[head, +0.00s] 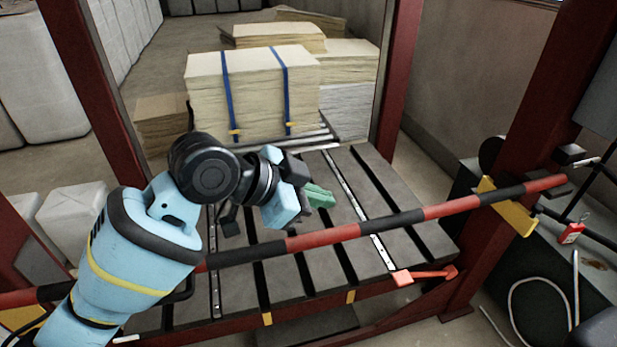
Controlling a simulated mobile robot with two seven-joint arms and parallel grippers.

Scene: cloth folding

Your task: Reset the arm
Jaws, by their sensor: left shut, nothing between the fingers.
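My left arm (150,240) comes in from the left, light blue with dark joints and a yellow band. Its left gripper (304,195) is at the middle of the view, over the slatted platform and beyond the striped bar. The gripper is shut and empty. A small green piece (319,196) shows right at its end; I cannot tell whether it belongs to the gripper or lies behind it. My right gripper is out of view.
A red and black striped bar (445,207) crosses in front of the dark slatted platform (345,200). Dark red posts (397,75) frame it. A strapped stack of pale sheets (255,92) stands at the back. A red handle (428,275) sits at the front right edge.

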